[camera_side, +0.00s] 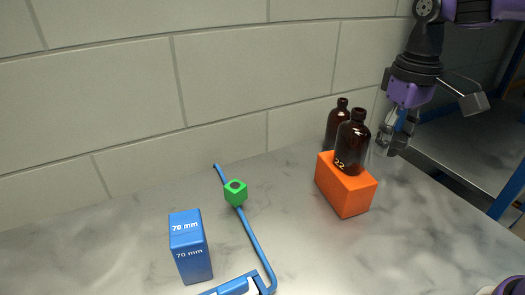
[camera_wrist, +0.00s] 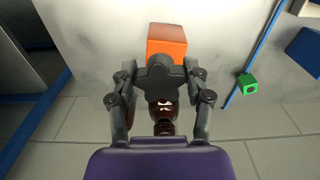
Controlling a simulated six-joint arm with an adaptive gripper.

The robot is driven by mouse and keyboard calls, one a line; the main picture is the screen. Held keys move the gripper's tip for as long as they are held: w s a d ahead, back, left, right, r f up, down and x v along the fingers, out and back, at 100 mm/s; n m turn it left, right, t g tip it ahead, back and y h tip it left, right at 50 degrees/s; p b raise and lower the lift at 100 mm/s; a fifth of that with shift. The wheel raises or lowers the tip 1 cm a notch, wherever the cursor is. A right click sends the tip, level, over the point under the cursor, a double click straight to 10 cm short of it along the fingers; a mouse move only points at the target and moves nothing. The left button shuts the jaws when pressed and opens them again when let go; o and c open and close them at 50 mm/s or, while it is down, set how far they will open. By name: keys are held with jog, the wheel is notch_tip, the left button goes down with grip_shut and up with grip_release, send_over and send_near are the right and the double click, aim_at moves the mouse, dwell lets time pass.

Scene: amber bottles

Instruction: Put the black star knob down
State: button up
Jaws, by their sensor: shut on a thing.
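The black star knob (camera_wrist: 160,77) sits between the two fingers of my gripper (camera_wrist: 160,88) in the wrist view, and the fingers are shut on it. In the side view my gripper (camera_side: 391,143) hangs in the air to the right of the amber bottles. The knob cannot be made out there. In the wrist view the knob and fingers overlap part of the orange block (camera_wrist: 167,34) and the bottles.
A green block (camera_side: 236,192), a blue rod (camera_side: 255,243) and a blue 70 mm block (camera_side: 190,247) are left. The marble right of the orange block is clear.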

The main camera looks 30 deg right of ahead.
jog(key=s+a+f+n, duration=0.15)
jog(key=s+a, duration=0.25)
jog(key=a, duration=0.4)
jog(key=s+a+f+n, duration=0.1)
jog(key=s+a+f, duration=0.2)
jog(key=a, duration=0.5)
jog(key=s+a+f+n, duration=0.15)
jog(key=s+a, duration=0.25)
jog(key=a, duration=0.4)
jog(key=m, duration=0.1)
send_over(287, 267)
notch_tip(287, 267, down, 7)
jog(key=shift+s+r, duration=0.1)
jog(key=shift+s, duration=0.05)
jog(key=shift+f, duration=2.15)
jog(key=o, duration=1)
jog(key=shift+f, duration=0.1)
jog(key=shift+o, duration=0.2)
